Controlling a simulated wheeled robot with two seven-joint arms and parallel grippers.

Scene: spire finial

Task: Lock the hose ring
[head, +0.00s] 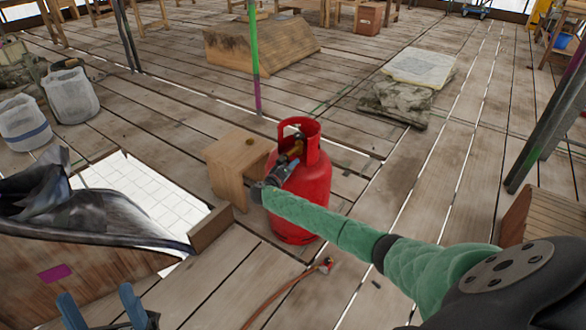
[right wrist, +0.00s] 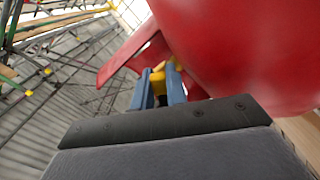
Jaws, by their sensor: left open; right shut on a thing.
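A red gas cylinder (head: 308,208) stands upright on the plank floor, with a brass-yellow valve (head: 298,147) inside its collar. My right gripper (head: 286,164) reaches into the collar opening at the valve. In the right wrist view its blue fingers (right wrist: 160,92) are shut on a yellow part of the valve (right wrist: 158,80), beside the red cylinder (right wrist: 240,45). An orange-brown hose (head: 286,290) lies on the floor in front of the cylinder, its fitting end (head: 325,265) apart from the valve. A separate ring cannot be made out. My left gripper (head: 101,312) is open and empty at the bottom left.
A wooden box (head: 238,163) stands just left of the cylinder. A dark crumpled sheet (head: 75,205) and a white tiled panel (head: 150,190) lie further left. A grey pole (head: 552,120) rises at the right.

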